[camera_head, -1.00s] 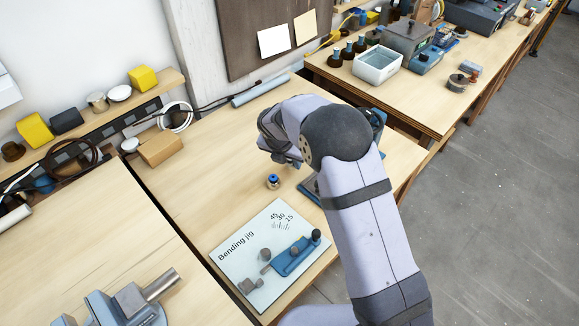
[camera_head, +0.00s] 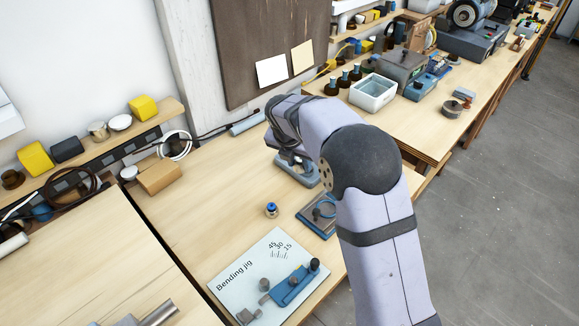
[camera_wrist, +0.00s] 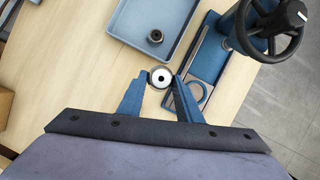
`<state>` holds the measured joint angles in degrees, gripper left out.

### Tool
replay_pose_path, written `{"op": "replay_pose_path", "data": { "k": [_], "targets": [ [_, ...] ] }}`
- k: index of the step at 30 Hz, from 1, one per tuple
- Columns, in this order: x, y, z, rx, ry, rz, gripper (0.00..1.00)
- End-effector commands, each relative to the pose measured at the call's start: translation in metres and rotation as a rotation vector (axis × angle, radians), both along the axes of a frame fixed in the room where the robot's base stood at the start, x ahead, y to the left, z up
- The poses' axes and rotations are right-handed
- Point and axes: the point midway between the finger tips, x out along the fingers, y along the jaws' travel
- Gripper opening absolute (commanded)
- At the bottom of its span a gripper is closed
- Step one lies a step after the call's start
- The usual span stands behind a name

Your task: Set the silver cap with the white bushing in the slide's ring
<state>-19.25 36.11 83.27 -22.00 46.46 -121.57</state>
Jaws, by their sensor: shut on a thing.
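My gripper (camera_wrist: 160,80) is shut on the silver cap (camera_wrist: 151,79), which shows between the blue fingertips in the wrist view. The white bushing (camera_wrist: 165,74) shows inside the cap's rim, with a small dark hole at its middle. The slide's ring (camera_wrist: 203,90) is a blue ring just right of the right finger, partly covered by that finger. The cap is beside the ring, to its left in the picture, not in it. The cap's height above the bench cannot be told. In the head view my arm hides much of the gripper's area.
A blue-grey tray (camera_wrist: 118,33) holding a small dark round part (camera_wrist: 155,37) lies beyond the fingers. A blue press with a black handwheel (camera_wrist: 272,32) stands at the upper right, close to the ring. A small blue-topped part (camera_head: 271,210) stands near the bending jig board (camera_head: 230,293).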

Motion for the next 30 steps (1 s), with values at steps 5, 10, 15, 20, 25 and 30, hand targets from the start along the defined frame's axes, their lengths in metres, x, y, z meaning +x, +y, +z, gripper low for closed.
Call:
{"op": "replay_pose_path", "data": {
  "k": [5, 10, 15, 20, 25, 30],
  "targets": [
    [-0.005, -0.037, 0.036, -0.001, 0.003, -0.059, 0.07],
    [-0.030, -0.076, 0.043, -0.001, 0.005, -0.097, 0.07],
    [-0.059, -0.100, 0.027, 0.000, 0.006, -0.075, 0.07],
    [-0.077, -0.100, 0.001, 0.000, 0.005, -0.013, 0.07],
    [-0.074, -0.089, -0.011, 0.001, -0.002, 0.054, 0.07],
    [-0.066, -0.083, -0.008, -0.001, -0.001, 0.066, 0.07]
  ]
}}
